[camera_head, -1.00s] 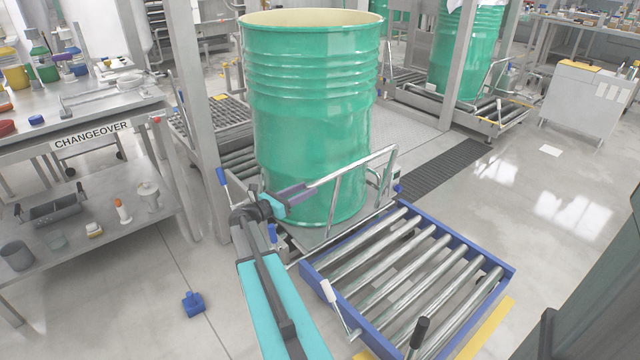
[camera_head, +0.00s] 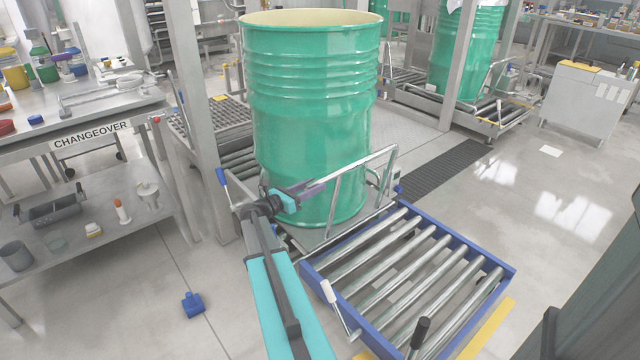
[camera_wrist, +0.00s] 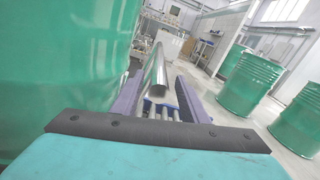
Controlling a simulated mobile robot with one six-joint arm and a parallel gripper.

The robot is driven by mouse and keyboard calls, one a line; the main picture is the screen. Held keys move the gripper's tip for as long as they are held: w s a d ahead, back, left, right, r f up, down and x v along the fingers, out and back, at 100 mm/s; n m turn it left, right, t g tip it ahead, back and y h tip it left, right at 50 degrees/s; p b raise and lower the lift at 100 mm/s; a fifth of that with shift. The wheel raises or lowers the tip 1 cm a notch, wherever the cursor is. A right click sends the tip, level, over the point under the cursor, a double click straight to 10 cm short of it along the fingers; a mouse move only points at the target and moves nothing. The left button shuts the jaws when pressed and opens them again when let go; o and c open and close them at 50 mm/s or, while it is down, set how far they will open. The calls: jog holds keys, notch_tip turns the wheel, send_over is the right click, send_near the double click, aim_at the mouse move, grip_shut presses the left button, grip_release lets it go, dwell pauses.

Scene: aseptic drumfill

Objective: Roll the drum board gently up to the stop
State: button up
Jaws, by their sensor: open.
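A tall green drum (camera_head: 315,120) stands upright on the drum board (camera_head: 308,240), a grey plate mostly hidden under it. A silver tube handle (camera_head: 358,167) rises from the board in front of the drum. My gripper (camera_head: 312,190) is open at the left end of this handle, close to the drum's lower side. In the wrist view the silver tube (camera_wrist: 160,68) lines up between my two purple fingers (camera_wrist: 160,100); I cannot tell whether they touch it. The drum wall (camera_wrist: 65,65) fills the left of that view. I cannot make out the stop.
A blue-framed roller section (camera_head: 405,280) lies at the front right, its rollers empty, with a white-handled lever (camera_head: 330,300) at its near edge. A steel post (camera_head: 195,110) and the changeover bench (camera_head: 85,130) stand left. A blue pedal (camera_head: 193,304) is on the floor.

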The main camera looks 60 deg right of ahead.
aim_at(319, 183)
jog(key=shift+x, duration=1.4)
jog(key=shift+d, duration=0.1)
grip_shut()
jog(key=shift+s+d, duration=0.15)
jog(key=shift+d, duration=0.15)
jog(key=shift+a, duration=0.3)
